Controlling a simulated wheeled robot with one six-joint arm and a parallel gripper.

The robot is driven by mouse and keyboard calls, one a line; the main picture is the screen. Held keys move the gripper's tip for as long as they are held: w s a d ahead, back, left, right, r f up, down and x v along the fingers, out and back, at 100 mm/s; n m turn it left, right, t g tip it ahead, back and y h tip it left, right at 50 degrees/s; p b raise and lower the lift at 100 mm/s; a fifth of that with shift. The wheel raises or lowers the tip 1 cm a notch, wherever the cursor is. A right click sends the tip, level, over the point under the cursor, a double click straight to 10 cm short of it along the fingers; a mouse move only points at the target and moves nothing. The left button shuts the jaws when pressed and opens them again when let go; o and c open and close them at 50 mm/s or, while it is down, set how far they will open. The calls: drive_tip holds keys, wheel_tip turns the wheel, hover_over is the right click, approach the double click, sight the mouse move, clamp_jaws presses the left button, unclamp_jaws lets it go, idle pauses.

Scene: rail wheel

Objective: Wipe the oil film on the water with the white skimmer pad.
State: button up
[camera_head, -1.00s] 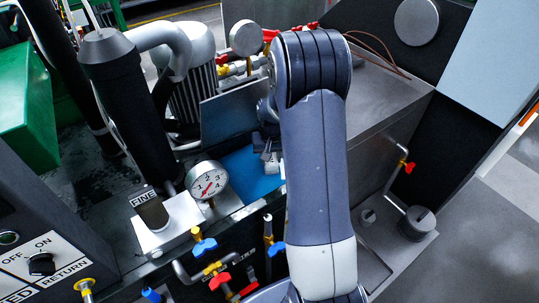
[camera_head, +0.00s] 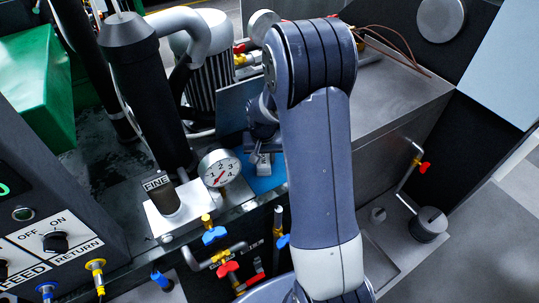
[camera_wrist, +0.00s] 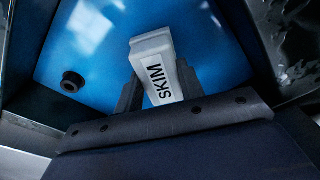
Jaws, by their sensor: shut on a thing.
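In the wrist view my gripper (camera_wrist: 158,90) is shut on the white skimmer pad (camera_wrist: 151,56), a block marked "SKIM". The pad is held over or on the blue water (camera_wrist: 92,45); I cannot tell whether it touches. Pale streaks show on the water at the upper left of the wrist view, and I cannot tell film from reflection. In the head view a small patch of blue water (camera_head: 265,182) shows beside my arm, with the pad (camera_head: 263,163) above it. My arm hides most of the basin there.
A dial gauge (camera_head: 219,168) and a block marked "FINE" (camera_head: 161,196) stand left of the water. A grey plate (camera_head: 236,107) rises behind it. Valves with blue and red handles (camera_head: 214,235) sit in front. A dark round fitting (camera_wrist: 72,82) shows against the blue in the wrist view.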

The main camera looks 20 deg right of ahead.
drive_tip(key=shift+s+a+f+b, duration=0.1)
drive_tip(key=shift+s+a+b, duration=0.1)
drive_tip(key=shift+a, duration=0.75)
drive_tip(key=shift+s+a+f+b, duration=0.1)
drive_tip(key=shift+s+a+b, duration=0.1)
drive_tip(key=shift+a, duration=0.75)
drive_tip(key=shift+d, duration=0.1)
drive_tip(key=shift+w+d+r, duration=0.1)
drive_tip(key=shift+w+d, duration=0.15)
drive_tip(key=shift+d, duration=0.95)
drive_tip(key=shift+w+d, duration=0.25)
drive_tip(key=shift+d, duration=1)
drive_tip(key=shift+w+d+r, duration=0.1)
drive_tip(key=shift+w+d, duration=0.15)
drive_tip(key=shift+d, duration=0.95)
drive_tip(key=shift+w+d+f, duration=0.1)
drive_tip(key=shift+w+d, duration=0.1)
drive_tip(key=shift+d, duration=0.8)
drive_tip(key=shift+w+d+f, duration=0.1)
drive_tip(key=shift+w+d, duration=0.05)
drive_tip(key=shift+d, duration=0.8)
drive_tip(key=shift+p, duration=0.3)
wheel_tip(320, 180, up, 6)
drive_tip(key=p, duration=0.4)
drive_tip(key=shift+r, duration=0.1)
